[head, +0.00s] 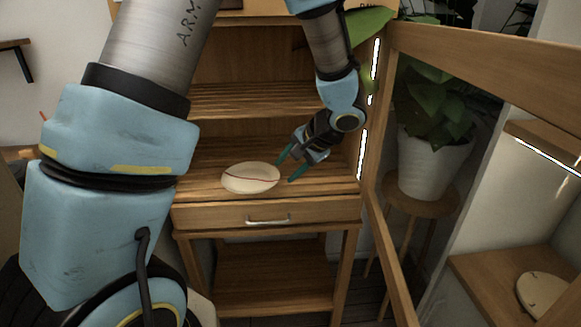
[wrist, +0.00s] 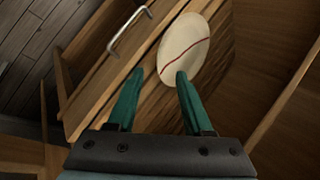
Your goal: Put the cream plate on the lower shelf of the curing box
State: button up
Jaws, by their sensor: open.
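The cream plate (head: 250,177) has a red line across it and lies flat on the slatted lower shelf (head: 205,191) of the wooden curing box, near the front edge. In the wrist view the plate (wrist: 184,48) is ahead of the fingertips. My gripper (head: 287,167) is just right of the plate, with its green fingers apart.
An upper shelf (head: 240,100) is above. A drawer with a metal handle (head: 268,220) is below. The box's framed door (head: 480,70) stands open at right. Behind it is a potted plant (head: 432,160) on a stool. Another pale plate (head: 543,295) lies on a surface at lower right.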

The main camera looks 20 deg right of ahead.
aim_at(267, 189)
jog(key=shift+f, duration=0.1)
jog(key=x, duration=1)
jog(key=shift+w+f+b, duration=0.25)
jog(key=shift+b, duration=0.1)
grip_shut()
dwell(1.1)
